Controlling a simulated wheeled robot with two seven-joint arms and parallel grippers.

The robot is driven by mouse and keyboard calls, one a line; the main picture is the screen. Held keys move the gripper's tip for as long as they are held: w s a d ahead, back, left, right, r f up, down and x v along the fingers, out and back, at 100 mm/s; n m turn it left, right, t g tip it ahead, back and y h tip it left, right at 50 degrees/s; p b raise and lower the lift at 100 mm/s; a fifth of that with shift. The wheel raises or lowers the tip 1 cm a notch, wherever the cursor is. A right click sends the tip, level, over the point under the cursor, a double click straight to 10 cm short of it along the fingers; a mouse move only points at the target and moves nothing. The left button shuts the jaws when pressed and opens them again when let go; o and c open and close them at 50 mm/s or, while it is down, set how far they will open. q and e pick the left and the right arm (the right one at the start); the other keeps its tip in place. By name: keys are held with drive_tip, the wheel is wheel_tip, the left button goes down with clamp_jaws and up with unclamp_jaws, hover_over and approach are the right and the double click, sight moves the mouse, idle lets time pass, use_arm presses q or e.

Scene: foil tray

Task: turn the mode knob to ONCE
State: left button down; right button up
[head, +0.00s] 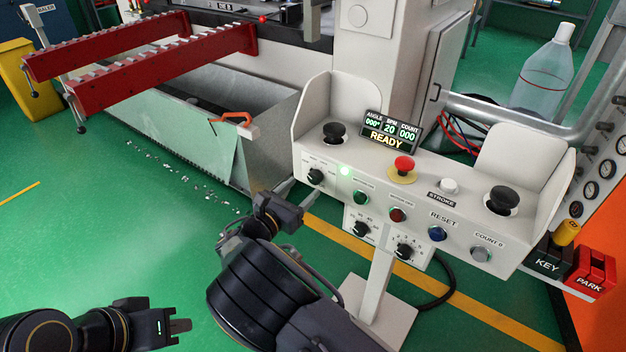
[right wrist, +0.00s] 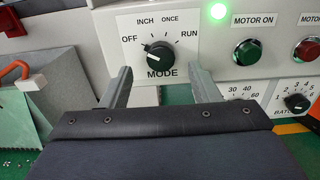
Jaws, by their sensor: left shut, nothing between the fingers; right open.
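The black mode knob (right wrist: 158,57) sits on a white plate labelled OFF, INCH, ONCE and RUN. Its white pointer faces up and left, towards OFF. In the head view the knob (head: 315,177) is at the left end of the control panel's front. My right gripper (right wrist: 161,75) is open, with its two grey fingers just below and to either side of the knob, apart from it. In the head view this gripper (head: 308,194) is just left of and below the knob. My left gripper (head: 181,326) is shut and empty, low at the left, far from the panel.
A lit green lamp (head: 345,170) and the MOTOR ON button (right wrist: 248,52) lie right of the knob. A red emergency button (head: 404,164) and black palm buttons (head: 335,132) are on top. Green floor is open at left.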

sight(312, 180)
drive_tip(key=shift+x, duration=2.35)
drive_tip(key=shift+c, duration=0.5)
drive_tip(key=c, duration=0.9)
drive_tip(key=shift+f+m+b, duration=0.2)
drive_tip(key=shift+m+b, duration=1.1)
drive_tip(key=shift+b, duration=0.15)
drive_tip(key=m+b, duration=1)
drive_tip(key=b, duration=0.1)
drive_tip(key=shift+f+m, duration=0.1)
drive_tip(key=shift+m, duration=0.2)
drive_tip(key=shift+m+b, duration=1.4)
drive_tip(key=shift+b, duration=0.15)
drive_tip(key=o, duration=1)
drive_tip(key=shift+r, duration=0.25)
